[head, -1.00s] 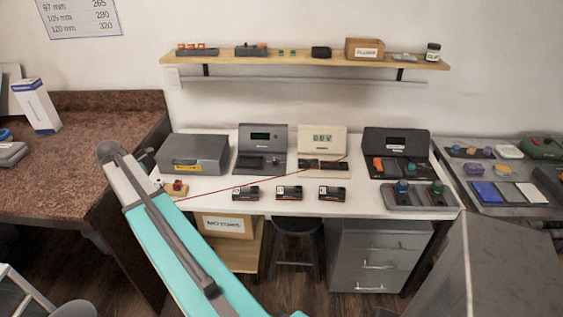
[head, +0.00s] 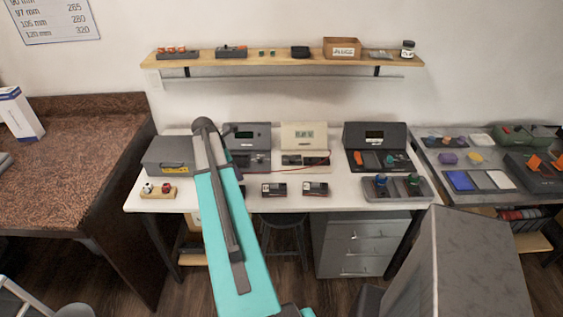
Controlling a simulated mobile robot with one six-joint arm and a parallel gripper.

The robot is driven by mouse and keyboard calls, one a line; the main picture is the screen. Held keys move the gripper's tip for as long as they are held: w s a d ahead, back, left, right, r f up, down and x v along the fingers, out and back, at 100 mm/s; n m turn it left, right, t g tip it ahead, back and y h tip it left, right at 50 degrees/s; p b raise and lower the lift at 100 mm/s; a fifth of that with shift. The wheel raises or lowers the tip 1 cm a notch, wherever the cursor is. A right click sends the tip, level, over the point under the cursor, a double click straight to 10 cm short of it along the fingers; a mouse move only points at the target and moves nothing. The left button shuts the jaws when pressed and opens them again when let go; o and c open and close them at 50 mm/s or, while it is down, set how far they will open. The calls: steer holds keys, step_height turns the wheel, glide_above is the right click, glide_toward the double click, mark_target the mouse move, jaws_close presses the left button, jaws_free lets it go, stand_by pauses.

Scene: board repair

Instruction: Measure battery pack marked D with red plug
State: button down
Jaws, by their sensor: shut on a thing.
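Two small black battery packs with pale labels lie on the white bench, a left one (head: 273,190) and a right one (head: 315,188). A third pack is mostly or wholly behind my arm. The labels are too small to read, so I cannot tell which is D. The red plug's end is hidden. My gripper is hidden behind my raised turquoise arm.
A grey case (head: 169,151) and a small wooden stand (head: 158,194) with a white and a red knob are at the bench's left. A dark device (head: 375,140) and a grey tray (head: 397,190) with blue and green knobs stand at right. A shelf (head: 285,61) hangs above.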

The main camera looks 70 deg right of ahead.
steer(key=s+d+p, duration=0.1)
steer(key=s+d, duration=0.3)
steer(key=s, duration=0.3)
steer(key=s+d+r+p, duration=0.1)
steer(key=s+d, duration=0.3)
steer(key=s, duration=0.4)
steer(key=shift+s+d+p, duration=0.2)
steer(key=shift+d+p, duration=0.05)
steer(key=shift+p, duration=0.4)
steer(key=shift+f, duration=0.2)
steer(key=shift+f+b, duration=1.45)
steer(key=shift+f, duration=1.05)
steer(key=shift+f, duration=1)
stand_by(2.2)
